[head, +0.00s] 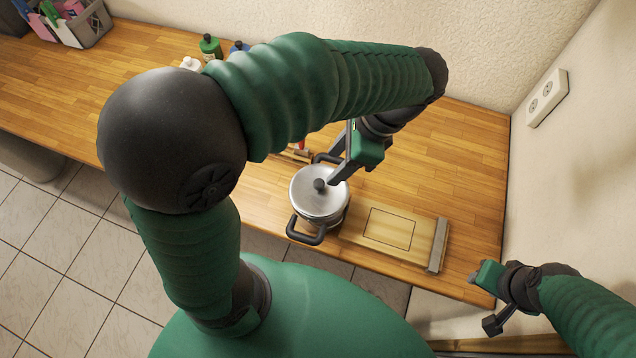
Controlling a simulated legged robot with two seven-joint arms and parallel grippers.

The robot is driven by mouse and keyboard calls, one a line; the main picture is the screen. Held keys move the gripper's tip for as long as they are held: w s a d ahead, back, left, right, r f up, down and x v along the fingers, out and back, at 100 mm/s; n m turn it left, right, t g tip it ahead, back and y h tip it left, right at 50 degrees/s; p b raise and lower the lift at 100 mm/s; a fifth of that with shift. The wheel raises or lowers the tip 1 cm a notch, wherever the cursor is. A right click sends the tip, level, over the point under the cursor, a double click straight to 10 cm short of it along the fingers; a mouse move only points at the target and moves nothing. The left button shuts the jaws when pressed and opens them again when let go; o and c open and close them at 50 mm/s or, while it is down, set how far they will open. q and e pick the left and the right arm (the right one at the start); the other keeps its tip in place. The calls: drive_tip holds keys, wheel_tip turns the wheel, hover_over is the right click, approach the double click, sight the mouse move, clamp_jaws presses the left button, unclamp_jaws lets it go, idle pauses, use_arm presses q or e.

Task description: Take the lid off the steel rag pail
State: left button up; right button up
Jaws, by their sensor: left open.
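The steel rag pail (334,221) stands upright on the wooden worktop, with black handles at its near and far sides. Its round silver lid (308,200) sits on top, with a black knob (319,185) in the middle. My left gripper (349,172) reaches down from above at the right of the knob. It is open, and one dark fingertip appears close beside the knob; I cannot tell whether they touch. My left arm crosses above the worktop and hides part of it. My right gripper (485,298) is open and empty, off the worktop's right front corner.
A wooden board (425,228) with an outlined rectangle and a grey bar lies right of the pail. Bottles, one green (210,47), stand behind my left arm. A grey crate (91,28) is at the back left. The worktop's back right is clear.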

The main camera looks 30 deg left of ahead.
sight(320, 183)
use_arm(q)
drive_tip(key=f, duration=0.2)
drive_tip(key=a+f, duration=0.1)
drive_tip(key=w+f, duration=0.1)
drive_tip(key=f, duration=0.1)
drive_tip(key=shift+a+f, duration=0.2)
drive_tip(key=shift+f, duration=0.15)
drive_tip(key=f, duration=0.1)
drive_tip(key=s+f, duration=0.1)
drive_tip(key=a+f+p, duration=0.1)
drive_tip(key=shift+s+a+f, duration=0.1)
drive_tip(key=shift+s+f, duration=0.05)
drive_tip(key=shift+s, duration=0.25)
drive_tip(key=shift+s+a+f, duration=0.15)
drive_tip(key=shift+a, duration=0.25)
drive_tip(key=shift+c, duration=0.2)
drive_tip(key=shift+w+f, duration=0.1)
drive_tip(key=shift+w, duration=0.25)
drive_tip(key=c, duration=0.5)
drive_tip(key=shift+s+d, duration=0.15)
drive_tip(key=shift+d, duration=0.05)
drive_tip(key=c, duration=0.5)
clamp_jaws()
use_arm(e)
drive_tip(key=shift+w+d+r, duration=0.25)
drive_tip(key=shift+w+r, duration=0.1)
